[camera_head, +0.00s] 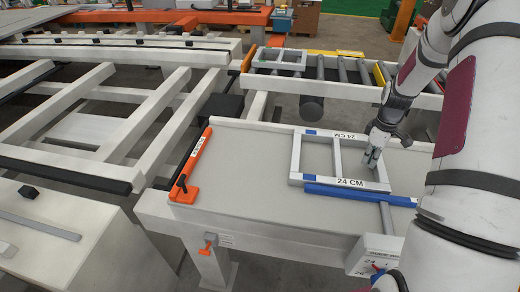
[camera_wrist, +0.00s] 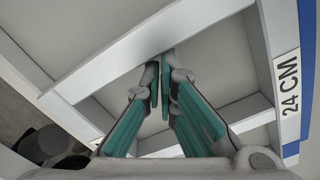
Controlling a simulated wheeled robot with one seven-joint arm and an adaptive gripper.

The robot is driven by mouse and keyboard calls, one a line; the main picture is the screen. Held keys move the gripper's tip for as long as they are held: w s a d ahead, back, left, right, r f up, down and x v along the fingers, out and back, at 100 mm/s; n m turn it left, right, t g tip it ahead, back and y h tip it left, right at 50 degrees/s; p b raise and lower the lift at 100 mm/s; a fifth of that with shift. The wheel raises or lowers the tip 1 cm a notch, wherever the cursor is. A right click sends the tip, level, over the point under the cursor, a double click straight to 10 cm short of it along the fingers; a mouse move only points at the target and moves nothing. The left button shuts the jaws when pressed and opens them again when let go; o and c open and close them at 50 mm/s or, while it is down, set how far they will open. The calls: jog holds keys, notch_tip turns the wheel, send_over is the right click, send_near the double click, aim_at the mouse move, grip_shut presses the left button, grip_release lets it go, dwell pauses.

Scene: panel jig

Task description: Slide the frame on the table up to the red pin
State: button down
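The frame (camera_head: 295,160) is a light grey rectangle with a middle bar, blue corner patches and "24 CM" labels. It lies flat on the grey table (camera_head: 245,165), right of its middle. An orange-red stop with a small label (camera_head: 197,155) lies along the table's left edge, with a block (camera_head: 184,194) at its near end; I take this for the red pin. A wide bare gap separates it from the frame. My gripper (camera_head: 371,160) points down by the frame's right side bar. In the wrist view the teal-padded fingertips (camera_wrist: 166,68) come together, with nothing seen between them; contact is unclear.
A blue rail (camera_head: 345,196) runs along the frame's near side, with a grey rod (camera_head: 387,217) behind a white box (camera_head: 375,255). A roller conveyor (camera_head: 335,72) holding another grey frame (camera_head: 283,60) stands behind. The table left of the frame is clear.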

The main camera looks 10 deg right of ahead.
aim_at(380, 162)
jog(key=shift+s+d, duration=0.3)
jog(key=shift+d, duration=0.55)
jog(key=shift+s+d, duration=0.35)
jog(key=shift+d, duration=0.5)
jog(key=shift+s+d, duration=0.3)
jog(key=shift+d, duration=0.55)
jog(key=shift+a, duration=0.1)
jog(key=shift+w+a, duration=0.35)
jog(key=shift+a, duration=0.55)
jog(key=shift+r+p, duration=2.05)
jog(key=shift+r, duration=2.45)
